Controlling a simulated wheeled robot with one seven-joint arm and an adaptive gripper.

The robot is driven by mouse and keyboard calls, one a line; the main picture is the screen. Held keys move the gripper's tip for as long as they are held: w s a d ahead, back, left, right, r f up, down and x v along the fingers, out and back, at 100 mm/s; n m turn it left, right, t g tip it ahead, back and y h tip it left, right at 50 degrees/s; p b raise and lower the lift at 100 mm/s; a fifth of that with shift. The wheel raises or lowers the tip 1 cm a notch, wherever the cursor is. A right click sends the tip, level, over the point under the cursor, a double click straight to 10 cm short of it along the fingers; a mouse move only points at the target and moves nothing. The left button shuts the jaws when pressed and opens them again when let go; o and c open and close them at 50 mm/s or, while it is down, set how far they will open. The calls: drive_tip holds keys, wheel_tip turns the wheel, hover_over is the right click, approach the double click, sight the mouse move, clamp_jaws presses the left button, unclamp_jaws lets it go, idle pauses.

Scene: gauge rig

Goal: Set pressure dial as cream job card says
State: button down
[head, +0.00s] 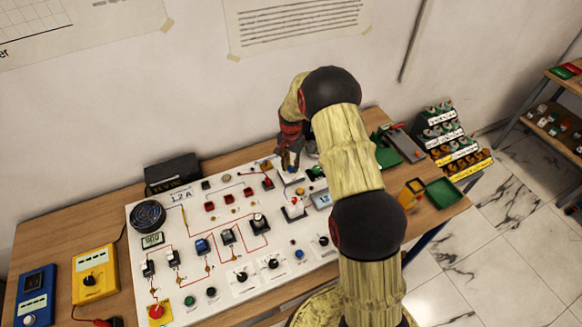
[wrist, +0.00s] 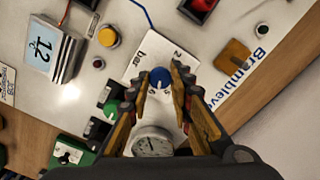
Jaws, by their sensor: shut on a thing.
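The pressure dial is a blue knob (wrist: 160,77) with a white pointer mark, on a white plate (wrist: 146,54) lettered "bar" and "2". My gripper (wrist: 159,80) is shut on the knob, with a finger on either side of it. The fingers hide part of the plate's scale. A round white gauge (wrist: 152,142) shows between the fingers; its reading is too small to tell. In the head view my gripper (head: 290,158) is down at the back of the white panel (head: 215,272). A cream sheet (head: 297,22) with lines of text hangs on the wall, too small to read.
A display reading "12" (wrist: 44,46) and a yellow button (wrist: 108,36) stand near the plate. A brown block (wrist: 233,60) lies on its other side. A green tray (head: 444,193) and a black box (head: 172,172) stand on the bench.

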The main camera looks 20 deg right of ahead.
drive_tip(key=n+b, duration=0.1)
drive_tip(key=n, duration=0.2)
drive_tip(key=shift+n, duration=0.4)
drive_tip(key=n+b, duration=0.1)
drive_tip(key=n, duration=0.2)
drive_tip(key=shift+w+n, duration=0.1)
drive_tip(key=shift+n, duration=0.2)
drive_tip(key=n+b, duration=0.1)
drive_tip(key=n, duration=0.2)
drive_tip(key=shift+n, duration=0.4)
drive_tip(key=n, duration=0.3)
drive_tip(key=shift+n, duration=0.3)
drive_tip(key=n+b, duration=0.1)
drive_tip(key=n, duration=0.2)
drive_tip(key=shift+n, duration=0.3)
drive_tip(key=n, duration=0.3)
drive_tip(key=shift+n, duration=0.3)
drive_tip(key=n, duration=0.3)
drive_tip(key=shift+n, duration=0.3)
drive_tip(key=shift+n+b, duration=0.3)
drive_tip(key=shift+n, duration=1.4)
